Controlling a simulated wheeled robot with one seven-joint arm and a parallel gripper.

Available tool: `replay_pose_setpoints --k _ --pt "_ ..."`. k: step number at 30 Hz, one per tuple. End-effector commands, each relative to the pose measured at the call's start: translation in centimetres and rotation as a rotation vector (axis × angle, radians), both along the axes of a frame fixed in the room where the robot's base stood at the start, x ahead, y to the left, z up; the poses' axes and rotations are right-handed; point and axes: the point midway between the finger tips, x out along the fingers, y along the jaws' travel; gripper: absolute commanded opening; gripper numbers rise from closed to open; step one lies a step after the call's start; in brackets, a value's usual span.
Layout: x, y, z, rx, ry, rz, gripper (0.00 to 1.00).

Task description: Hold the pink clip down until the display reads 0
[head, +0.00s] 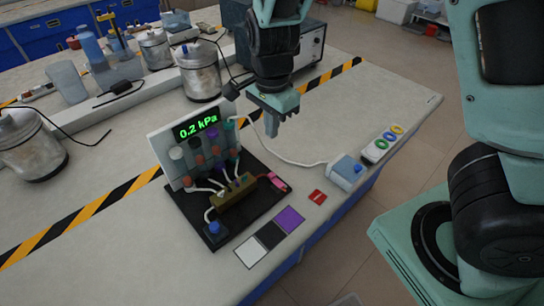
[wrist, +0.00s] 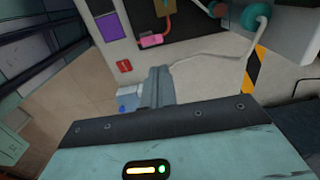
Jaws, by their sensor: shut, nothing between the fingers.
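The display (head: 197,125) on the upright white panel reads 0.2 kPa in green. My gripper (head: 271,130) is shut and empty, above the table behind the clip in the head view and apart from it. In the wrist view its closed fingers (wrist: 157,86) point toward the table, with the clip beyond them. Whether the clip is pressed cannot be told.
White tubing runs from the panel to a blue-and-white box (head: 346,171). A strip with coloured rings (head: 381,145), a red tag (head: 317,197) and a purple square (head: 289,219) lie near the table edge. Metal pots (head: 199,72) stand at the back left.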

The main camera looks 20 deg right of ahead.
Motion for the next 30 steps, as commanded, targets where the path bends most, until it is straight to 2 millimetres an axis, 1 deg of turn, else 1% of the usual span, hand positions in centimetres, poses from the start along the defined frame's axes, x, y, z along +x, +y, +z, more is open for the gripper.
replay_pose_setpoints --k 5,15,19,24,30 --pt "-0.1 -0.1 -2.1 -0.002 0.004 -0.001 0.00" --pt "-0.1 -0.1 -9.1 -0.002 0.006 -0.001 0.00" --pt "0.0 -0.1 -11.3 -0.002 0.005 -0.001 0.00" --pt "0.0 0.0 -13.2 0.000 0.003 0.000 0.00" --pt "0.0 0.0 -13.9 0.001 0.001 0.002 0.00"
